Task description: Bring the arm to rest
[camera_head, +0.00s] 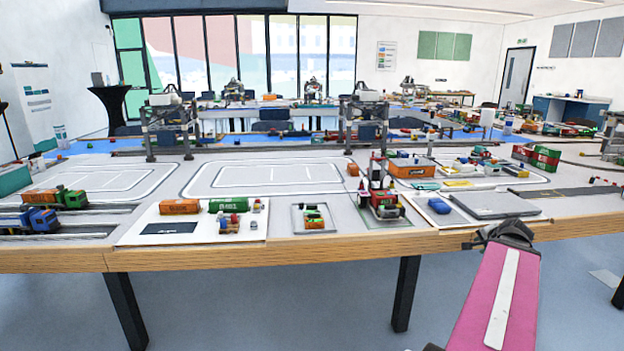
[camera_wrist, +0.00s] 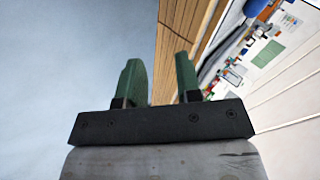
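My gripper (camera_wrist: 159,76) shows in the wrist view with its two green fingers standing apart and nothing between them. It is open and empty. In the head view my arm, with a pink link, reaches up from the lower right, and its dark far end overlaps the front edge of the table (camera_head: 285,258). The fingers themselves are not clear in the head view. In the wrist view the table's wooden edge (camera_wrist: 182,32) runs behind and to the right of the fingers, with grey floor to the left.
On the table stand a red crane vehicle (camera_head: 381,201), a grey laptop-like slab (camera_head: 495,204), an orange box (camera_head: 412,168), orange (camera_head: 180,207) and green (camera_head: 229,204) containers, and toy trucks (camera_head: 38,220) at left. Gantry cranes (camera_head: 168,125) stand behind. The floor in front is clear.

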